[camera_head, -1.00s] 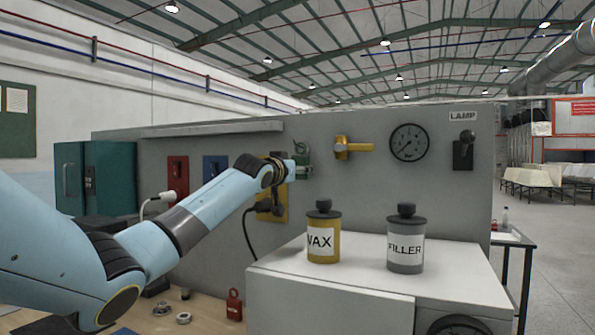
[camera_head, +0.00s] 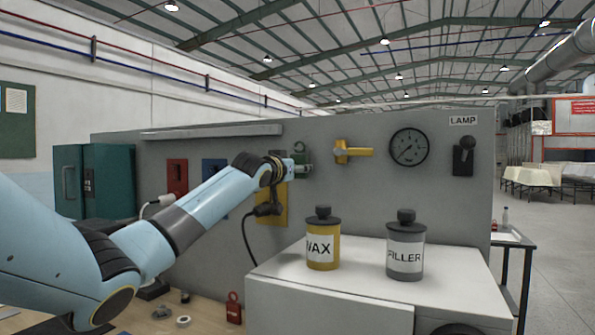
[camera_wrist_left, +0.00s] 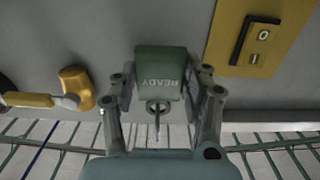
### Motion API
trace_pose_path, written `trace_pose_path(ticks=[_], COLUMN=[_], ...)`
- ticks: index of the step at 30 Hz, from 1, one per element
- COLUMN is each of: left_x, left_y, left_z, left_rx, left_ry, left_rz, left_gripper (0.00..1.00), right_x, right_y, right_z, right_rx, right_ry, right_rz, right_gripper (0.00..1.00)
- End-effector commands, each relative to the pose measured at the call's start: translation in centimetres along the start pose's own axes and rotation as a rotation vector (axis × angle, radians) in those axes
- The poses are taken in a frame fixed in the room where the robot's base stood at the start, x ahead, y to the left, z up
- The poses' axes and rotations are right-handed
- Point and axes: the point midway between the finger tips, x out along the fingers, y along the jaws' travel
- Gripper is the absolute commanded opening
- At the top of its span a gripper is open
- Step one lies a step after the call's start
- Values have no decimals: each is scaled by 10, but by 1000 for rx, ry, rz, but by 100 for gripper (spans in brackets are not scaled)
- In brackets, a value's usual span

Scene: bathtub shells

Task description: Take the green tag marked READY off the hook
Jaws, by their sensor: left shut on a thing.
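The green tag (camera_wrist_left: 160,72), marked READY, hangs in front of the grey panel and appears upside down in the wrist view. It also shows small in the head view (camera_head: 299,149). My left gripper (camera_wrist_left: 160,88) is shut on the tag, one finger at each side; in the head view the gripper (camera_head: 303,169) is at the panel, just below the tag's top. A thin metal hook (camera_wrist_left: 157,123) is in line with the tag's hole; I cannot tell whether it still passes through it. My right gripper is not in view.
A yellow handle (camera_head: 353,151) and a gauge (camera_head: 409,147) are right of the gripper. A yellow switch plate (camera_head: 281,206) with a plugged cable is below it. The WAX jar (camera_head: 321,252) and the FILLER jar (camera_head: 405,254) stand on the white cabinet top (camera_head: 362,270).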

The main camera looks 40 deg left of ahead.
Motion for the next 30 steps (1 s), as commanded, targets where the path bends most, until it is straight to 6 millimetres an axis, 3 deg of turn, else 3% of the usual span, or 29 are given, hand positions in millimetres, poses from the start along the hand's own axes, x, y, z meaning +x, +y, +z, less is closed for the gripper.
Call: trace_pose_path(ticks=[30], left_x=[-46], left_y=[1], left_z=[-1], left_rx=[3], left_ry=[5], left_rz=[3], left_gripper=[14], right_x=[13], right_y=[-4], right_z=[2], right_rx=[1], right_ry=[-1], right_rz=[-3], right_gripper=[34])
